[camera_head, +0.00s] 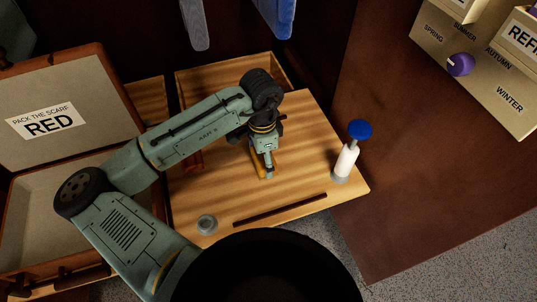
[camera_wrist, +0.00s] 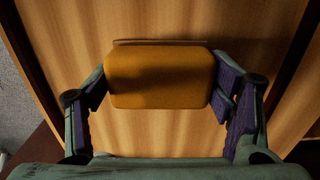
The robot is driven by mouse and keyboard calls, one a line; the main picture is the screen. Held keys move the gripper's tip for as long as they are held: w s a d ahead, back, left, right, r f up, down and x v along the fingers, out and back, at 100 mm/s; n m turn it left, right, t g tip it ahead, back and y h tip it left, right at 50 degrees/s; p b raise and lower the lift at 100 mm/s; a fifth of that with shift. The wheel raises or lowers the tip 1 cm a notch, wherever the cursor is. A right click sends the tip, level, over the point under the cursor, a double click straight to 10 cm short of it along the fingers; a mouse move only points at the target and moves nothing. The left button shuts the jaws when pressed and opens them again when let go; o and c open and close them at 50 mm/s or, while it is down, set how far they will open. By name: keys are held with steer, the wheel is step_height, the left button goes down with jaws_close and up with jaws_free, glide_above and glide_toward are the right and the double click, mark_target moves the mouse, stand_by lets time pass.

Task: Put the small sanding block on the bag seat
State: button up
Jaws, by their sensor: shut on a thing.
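A mustard-orange block (camera_wrist: 160,78), which looks like the small sanding block, sits between the purple pads of my gripper (camera_wrist: 160,92) in the wrist view. My gripper is shut on it from both sides. In the head view my gripper (camera_head: 265,170) points down over the middle of the striped wooden top (camera_head: 300,150), with a sliver of the orange block (camera_head: 259,164) showing. I cannot tell whether the block touches the wood. No surface is clearly marked as the bag seat.
A white post with a blue top (camera_head: 346,160) stands at the wooden top's right edge. A grey round knob (camera_head: 207,224) and a dark slot (camera_head: 280,210) are near its front. An open case (camera_head: 50,115) labelled RED is left. A season-labelled panel (camera_head: 480,55) is upper right.

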mark_target(262, 157)
stand_by(0.3)
steer(key=shift+f, duration=0.2)
steer(key=o, duration=1.2)
step_height(262, 157, up, 12)
steer(key=shift+r, duration=0.2)
steer(key=shift+s, duration=0.1)
